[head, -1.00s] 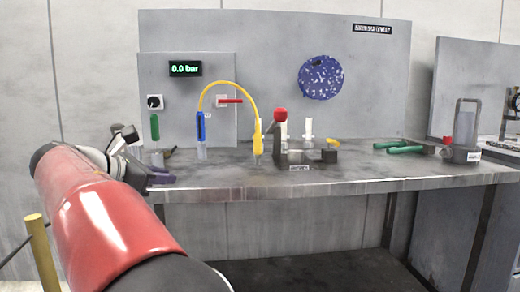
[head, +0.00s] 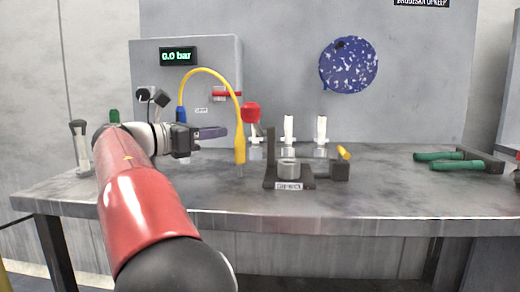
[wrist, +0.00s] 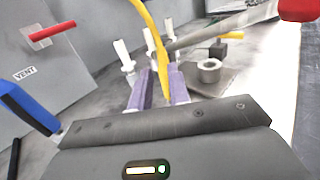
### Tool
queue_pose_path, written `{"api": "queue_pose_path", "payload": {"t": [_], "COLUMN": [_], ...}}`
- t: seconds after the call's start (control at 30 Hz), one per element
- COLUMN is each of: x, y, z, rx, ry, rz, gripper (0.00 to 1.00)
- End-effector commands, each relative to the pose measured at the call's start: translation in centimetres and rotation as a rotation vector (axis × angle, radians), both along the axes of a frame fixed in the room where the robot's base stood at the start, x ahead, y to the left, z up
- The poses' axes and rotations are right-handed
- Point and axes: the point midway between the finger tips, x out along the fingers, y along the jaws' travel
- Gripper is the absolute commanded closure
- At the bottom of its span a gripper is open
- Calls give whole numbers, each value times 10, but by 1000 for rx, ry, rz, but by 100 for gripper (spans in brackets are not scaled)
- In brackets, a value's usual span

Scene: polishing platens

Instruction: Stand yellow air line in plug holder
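The yellow air line (head: 212,73) arches from a blue fitting (head: 181,114) at the panel to a thick yellow end (head: 240,140) hanging down with a pale tip, at or just above the bench. My gripper (head: 225,132) is left of that end, its purple fingers pointing right towards it. In the wrist view the fingers (wrist: 160,88) are apart, and the yellow line (wrist: 158,50) runs down into view between them. I cannot tell whether they touch it. No part is clearly marked as the plug holder; a dark fixture with a grey ring (head: 289,168) has an unreadable label.
A red knob (head: 250,112) on a dark lever stands close right of the yellow end. White upright pieces (head: 289,130) stand behind the fixture. Green-handled tools (head: 457,165) lie at the right. The front of the bench (head: 390,198) is clear.

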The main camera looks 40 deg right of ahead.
Motion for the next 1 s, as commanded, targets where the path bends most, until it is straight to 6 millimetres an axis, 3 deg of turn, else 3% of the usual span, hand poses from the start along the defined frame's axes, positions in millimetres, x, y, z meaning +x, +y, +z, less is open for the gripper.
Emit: {"api": "queue_pose_path", "payload": {"t": [0.5, 0.83, 1.0], "x": [-12, -12, -12], "y": [-66, -74, -73], "z": [5, 5, 5], "rx": [0, 0, 0], "ry": [-1, -1, -1], "rz": [-2, 0, 0], "gripper": [82, 82, 100]}}
